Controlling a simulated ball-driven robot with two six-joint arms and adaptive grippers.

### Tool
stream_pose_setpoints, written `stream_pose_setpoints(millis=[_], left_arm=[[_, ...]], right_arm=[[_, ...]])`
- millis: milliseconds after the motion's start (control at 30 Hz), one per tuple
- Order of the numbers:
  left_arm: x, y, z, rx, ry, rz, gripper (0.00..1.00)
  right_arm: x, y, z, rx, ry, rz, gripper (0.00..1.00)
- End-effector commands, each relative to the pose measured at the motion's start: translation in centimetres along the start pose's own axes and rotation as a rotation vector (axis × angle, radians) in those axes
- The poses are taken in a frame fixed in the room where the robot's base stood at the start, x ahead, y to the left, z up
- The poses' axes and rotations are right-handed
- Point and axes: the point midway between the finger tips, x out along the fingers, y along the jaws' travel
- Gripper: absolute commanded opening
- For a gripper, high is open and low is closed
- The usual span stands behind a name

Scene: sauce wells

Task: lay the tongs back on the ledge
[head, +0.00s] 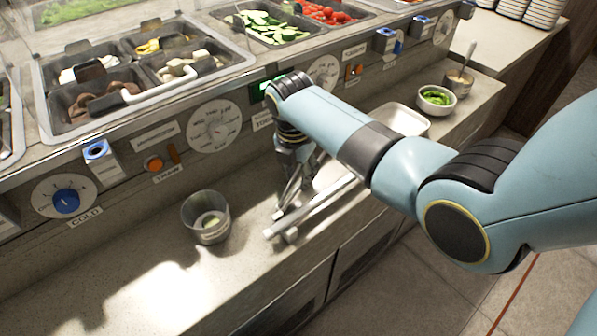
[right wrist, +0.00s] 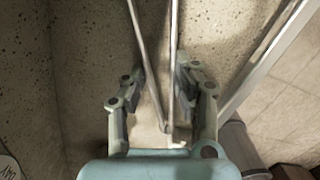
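The metal tongs (head: 318,208) show in the head view low over the front ledge (head: 110,265), to the right of a clear cup. My right gripper (head: 288,190) comes down over them, partly hidden by my own arm. In the right wrist view, the two long arms of the tongs (right wrist: 174,45) run between the fingers of the gripper (right wrist: 160,75). Both fingertips press close against them, one on each side. I cannot tell whether the tongs touch the ledge. My left gripper is in neither view.
The clear cup (head: 206,218) stands on the ledge left of the tongs. A white tray (head: 402,121), a bowl of greens (head: 436,99) and a small cup with a spoon (head: 459,83) stand farther right. The ledge's left part is clear. The knob panel (head: 214,127) rises behind.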

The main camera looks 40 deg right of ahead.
Motion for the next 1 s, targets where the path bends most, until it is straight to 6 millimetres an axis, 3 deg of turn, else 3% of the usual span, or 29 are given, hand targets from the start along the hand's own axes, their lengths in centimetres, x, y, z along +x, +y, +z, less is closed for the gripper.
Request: stream_pose_setpoints(millis=[33,200,533,1000], left_arm=[[0.0,0.0,0.0,0.000,0.000,0.000,0.40],[0.0,0.0,0.0,0.000,0.000,0.000,0.40],[-0.2,0.0,-0.1,0.000,0.001,0.000,0.40],[-1.4,-0.1,-0.4,0.000,0.005,0.000,0.40]], right_arm=[[0.1,0.0,0.0,0.000,0.000,0.000,0.32],[0.0,0.0,0.0,0.000,0.000,0.000,0.51],[-0.6,0.0,0.1,0.000,0.000,0.001,0.51],[-10.0,0.1,0.0,0.001,0.000,0.003,0.51]])
